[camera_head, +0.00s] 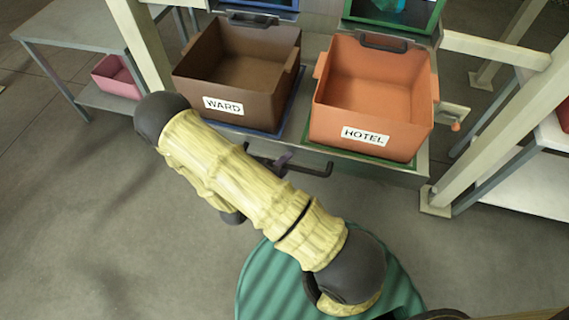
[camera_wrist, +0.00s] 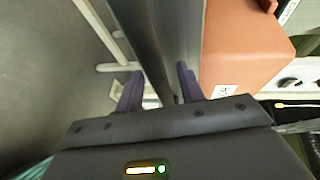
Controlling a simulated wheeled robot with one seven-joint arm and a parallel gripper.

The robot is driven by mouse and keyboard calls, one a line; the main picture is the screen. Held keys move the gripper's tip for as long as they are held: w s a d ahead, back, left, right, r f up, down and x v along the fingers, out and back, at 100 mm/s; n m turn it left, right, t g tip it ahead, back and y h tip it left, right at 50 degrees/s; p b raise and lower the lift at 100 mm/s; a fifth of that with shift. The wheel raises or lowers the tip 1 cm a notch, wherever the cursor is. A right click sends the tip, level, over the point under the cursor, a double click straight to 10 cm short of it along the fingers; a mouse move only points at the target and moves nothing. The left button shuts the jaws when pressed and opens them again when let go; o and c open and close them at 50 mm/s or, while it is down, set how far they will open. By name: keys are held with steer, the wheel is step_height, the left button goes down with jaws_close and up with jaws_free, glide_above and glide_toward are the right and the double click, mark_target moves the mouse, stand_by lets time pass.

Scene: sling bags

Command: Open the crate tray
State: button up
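The crate tray (camera_head: 420,164) is a grey metal tray holding two crates, with a dark bar handle (camera_head: 318,172) along its front. My gripper's purple fingers (camera_head: 283,161) show at the handle, partly hidden by my arm. In the wrist view my gripper (camera_wrist: 159,84) has its two fingers apart, on either side of a dark bar that looks like the handle. I see no clear contact between the fingers and the bar. The tray's grey front (camera_wrist: 183,30) runs beside the bar.
A brown crate (camera_head: 240,95) labelled WARD and an orange crate (camera_head: 370,100) labelled HOTEL stand on the tray. Pale rack posts (camera_head: 495,120) flank it. A side table (camera_head: 85,30) with a pink bin (camera_head: 117,75) below stands left. The floor left of my arm is clear.

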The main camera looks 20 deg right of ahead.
steer(key=p+v, duration=0.2)
steer(key=v, duration=1.5)
steer(key=shift+a, duration=0.2)
steer(key=shift+s, duration=0.1)
steer(key=w+a+r+n+g+y, duration=0.1)
steer(key=w+r+n+y, duration=0.3)
steer(key=w+n+y, duration=0.25)
steer(key=w+r+n+y, duration=0.3)
steer(key=w+n+y, duration=0.3)
steer(key=w+n, duration=0.15)
steer(key=s+d+r+n+g+y, duration=0.1)
steer(key=s+d+r+n+g, duration=0.3)
steer(key=s+d+r+n, duration=0.85)
step_height(320, 180, up, 26)
steer(key=w+d+n+p, duration=0.1)
steer(key=n+p, duration=0.1)
steer(key=p, duration=2.5)
steer(key=shift+d+g+p, duration=0.3)
steer(key=shift+p, duration=0.05)
